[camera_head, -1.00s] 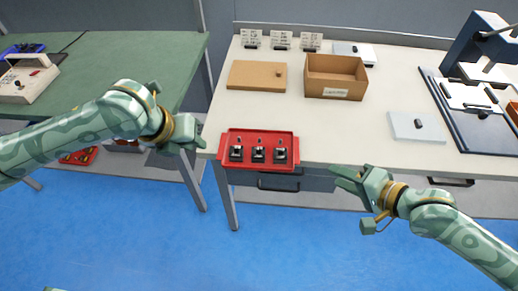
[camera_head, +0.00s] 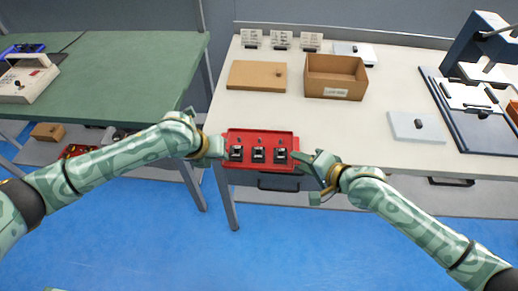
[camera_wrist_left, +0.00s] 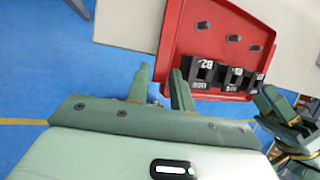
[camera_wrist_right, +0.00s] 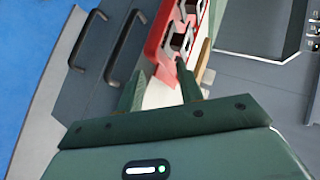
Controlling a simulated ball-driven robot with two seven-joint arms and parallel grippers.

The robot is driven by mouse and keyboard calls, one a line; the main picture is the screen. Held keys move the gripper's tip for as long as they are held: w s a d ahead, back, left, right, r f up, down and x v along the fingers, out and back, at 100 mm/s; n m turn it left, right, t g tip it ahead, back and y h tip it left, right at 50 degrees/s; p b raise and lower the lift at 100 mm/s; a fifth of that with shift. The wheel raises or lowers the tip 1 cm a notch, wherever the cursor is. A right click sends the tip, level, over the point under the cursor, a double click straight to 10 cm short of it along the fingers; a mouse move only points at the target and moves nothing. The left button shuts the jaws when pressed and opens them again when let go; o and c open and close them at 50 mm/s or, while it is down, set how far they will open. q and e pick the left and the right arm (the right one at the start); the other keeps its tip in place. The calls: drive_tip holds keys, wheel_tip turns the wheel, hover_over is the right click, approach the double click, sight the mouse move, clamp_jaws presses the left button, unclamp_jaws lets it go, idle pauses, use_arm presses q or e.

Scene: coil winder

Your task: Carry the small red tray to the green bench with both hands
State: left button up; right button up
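The small red tray (camera_head: 289,140) lies at the front edge of the white bench, its front side at or slightly past the edge. It holds three black blocks (camera_head: 258,154) in a row and small dark pieces behind them. My left gripper (camera_head: 220,147) is open at the tray's left side; in the left wrist view its fingers (camera_wrist_left: 160,85) are apart, close to the red rim (camera_wrist_left: 165,45). My right gripper (camera_head: 303,159) is open at the right side; its fingers (camera_wrist_right: 160,85) point at the rim (camera_wrist_right: 158,45). Firm contact cannot be told. The green bench (camera_head: 130,75) stands at the left.
On the white bench (camera_head: 350,135) are a tan board (camera_head: 257,75), a cardboard box (camera_head: 335,88), a grey plate (camera_head: 418,126) and a press (camera_head: 470,100). A beige device (camera_head: 28,80) sits on the green bench's left part. A gap separates the benches. Blue floor lies in front.

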use_arm(q)
clamp_jaws()
use_arm(e)
clamp_jaws()
use_arm(q)
drive_tip(key=shift+r, duration=0.1)
